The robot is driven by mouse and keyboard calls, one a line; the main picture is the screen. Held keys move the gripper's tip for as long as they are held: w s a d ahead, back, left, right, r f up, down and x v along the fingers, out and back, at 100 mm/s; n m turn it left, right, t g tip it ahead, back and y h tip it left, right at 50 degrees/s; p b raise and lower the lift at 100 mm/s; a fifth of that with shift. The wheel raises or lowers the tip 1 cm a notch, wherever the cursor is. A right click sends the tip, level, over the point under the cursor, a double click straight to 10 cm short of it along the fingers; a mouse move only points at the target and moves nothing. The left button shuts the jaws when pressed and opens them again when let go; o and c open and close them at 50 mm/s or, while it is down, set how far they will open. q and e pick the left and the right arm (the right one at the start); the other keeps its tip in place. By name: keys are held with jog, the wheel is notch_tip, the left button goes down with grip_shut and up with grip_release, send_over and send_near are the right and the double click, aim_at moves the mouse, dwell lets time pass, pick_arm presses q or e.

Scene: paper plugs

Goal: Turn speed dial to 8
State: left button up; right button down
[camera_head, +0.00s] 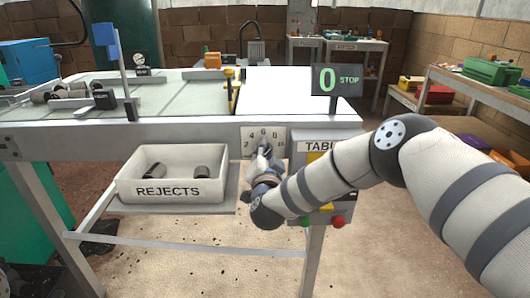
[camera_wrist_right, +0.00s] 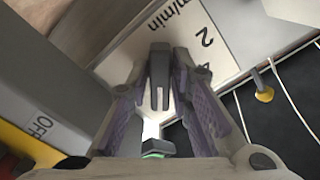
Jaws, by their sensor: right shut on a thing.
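The speed dial's pale scale plate (camera_head: 250,133) is on the front of the table frame, with 4, 6 and 8 readable. My right gripper (camera_head: 263,152) reaches it from below and covers most of the knob in the head view. In the right wrist view, the dark grey knob (camera_wrist_right: 160,72) stands between the purple-padded fingers of my right gripper (camera_wrist_right: 161,82), which is shut on it. The plate there (camera_wrist_right: 190,35) shows "m/min" and 2. The knob's pointed number cannot be read. The display (camera_head: 337,80) reads "0 STOP".
A white REJECTS bin (camera_head: 170,192) with dark plugs sits left of my right gripper. The control box (camera_head: 322,150) is close on the right, with a red button (camera_head: 338,222) below. A grey box marked OFF (camera_wrist_right: 45,115) is near the gripper in the wrist view.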

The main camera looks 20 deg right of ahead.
jog(key=shift+f, duration=0.1)
jog(key=c, duration=1.6)
grip_release()
jog(key=v, duration=1.2)
